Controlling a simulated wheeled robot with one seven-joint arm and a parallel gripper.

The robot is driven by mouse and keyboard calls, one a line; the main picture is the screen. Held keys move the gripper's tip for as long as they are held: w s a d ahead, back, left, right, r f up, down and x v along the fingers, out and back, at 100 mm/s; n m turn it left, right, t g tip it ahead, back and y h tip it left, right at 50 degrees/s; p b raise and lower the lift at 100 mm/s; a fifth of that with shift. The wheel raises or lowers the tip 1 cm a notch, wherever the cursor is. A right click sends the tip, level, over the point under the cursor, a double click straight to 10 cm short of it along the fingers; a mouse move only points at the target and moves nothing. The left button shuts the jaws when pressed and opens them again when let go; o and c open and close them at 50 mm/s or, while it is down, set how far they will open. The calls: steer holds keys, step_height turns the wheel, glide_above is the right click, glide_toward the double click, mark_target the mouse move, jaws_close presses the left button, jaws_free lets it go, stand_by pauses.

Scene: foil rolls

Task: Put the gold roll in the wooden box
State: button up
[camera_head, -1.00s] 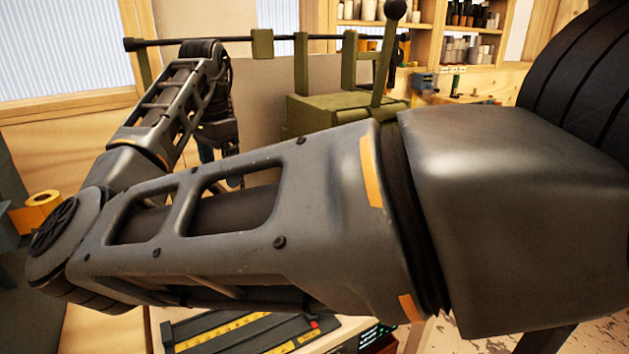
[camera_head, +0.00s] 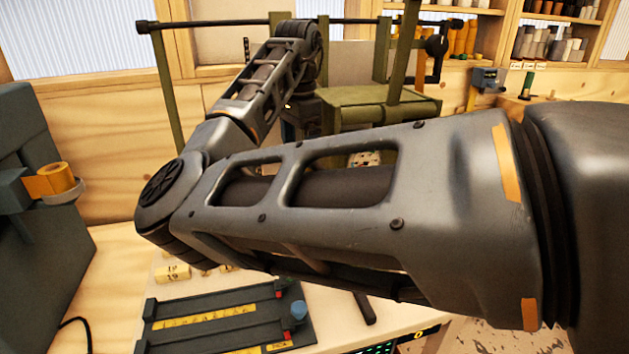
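A gold-orange roll (camera_head: 62,178) sits on a grey machine at the left, with a pale ring or cup around its lower part. I cannot tell whether it is the task's roll, as other gold-orange rolls (camera_head: 462,38) stand on the back shelf. No wooden box can be made out for certain. My arm crosses the middle of the picture, and its far links reach back toward the green stand. My gripper is hidden behind the arm, so its fingers and anything in them do not show.
A green metal stand (camera_head: 390,115) with a black bar stands behind my arm. The grey machine (camera_head: 50,240) fills the left side. A dark slotted tool with yellow scales (camera_head: 215,318) lies on the pale table, with small labelled blocks (camera_head: 172,273) behind it. Shelves line the back right.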

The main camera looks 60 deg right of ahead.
steer(key=shift+f, duration=3.9)
steer(key=shift+c, duration=0.4)
steer(key=shift+r, duration=0.1)
steer(key=c, duration=1.1)
